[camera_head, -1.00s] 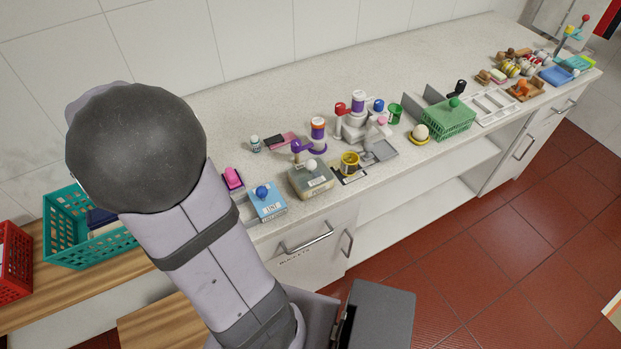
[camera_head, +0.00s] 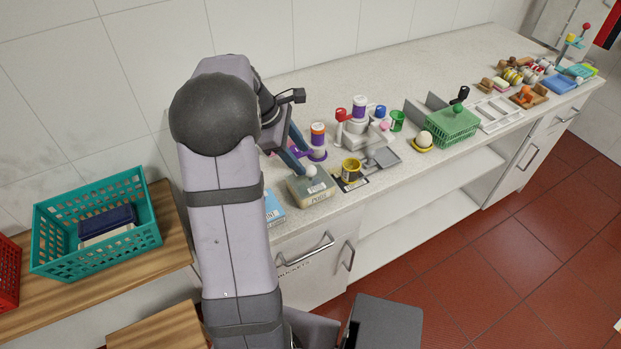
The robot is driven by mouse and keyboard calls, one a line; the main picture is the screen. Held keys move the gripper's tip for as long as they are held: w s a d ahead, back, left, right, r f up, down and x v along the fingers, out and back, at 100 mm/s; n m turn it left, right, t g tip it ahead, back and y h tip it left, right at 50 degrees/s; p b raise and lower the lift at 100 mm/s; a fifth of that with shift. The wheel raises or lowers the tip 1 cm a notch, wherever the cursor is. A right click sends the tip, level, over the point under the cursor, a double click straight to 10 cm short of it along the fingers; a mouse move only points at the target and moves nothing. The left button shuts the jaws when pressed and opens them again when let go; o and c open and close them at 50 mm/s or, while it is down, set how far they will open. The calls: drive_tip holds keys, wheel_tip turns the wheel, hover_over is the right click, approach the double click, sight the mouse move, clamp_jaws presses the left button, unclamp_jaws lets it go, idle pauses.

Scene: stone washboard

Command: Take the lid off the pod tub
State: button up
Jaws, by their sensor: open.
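The pod tub (camera_head: 320,197) is a pale box with a printed label on its front, near the front edge of the stone counter. Its grey-green lid (camera_head: 297,187) is on top, with a round white knob (camera_head: 311,171) at the back part. My gripper (camera_head: 306,162) is open, its two blue fingers reaching down from the upper left to beside the knob. One fingertip is close to the knob; I cannot tell whether it touches or whether the knob lies between the fingers.
A blue labelled box (camera_head: 274,206) stands left of the tub, partly hidden by my arm. A yellow cup (camera_head: 351,169) and a grey scoop-like tray (camera_head: 383,157) are to the right. A purple-and-orange spool (camera_head: 317,141) stands behind. A teal basket (camera_head: 98,222) sits far left.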

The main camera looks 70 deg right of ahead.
sight(308, 168)
drive_tip(key=shift+p+x, duration=1.2)
drive_tip(key=shift+x, duration=1.85)
drive_tip(key=shift+w, duration=0.1)
clamp_jaws()
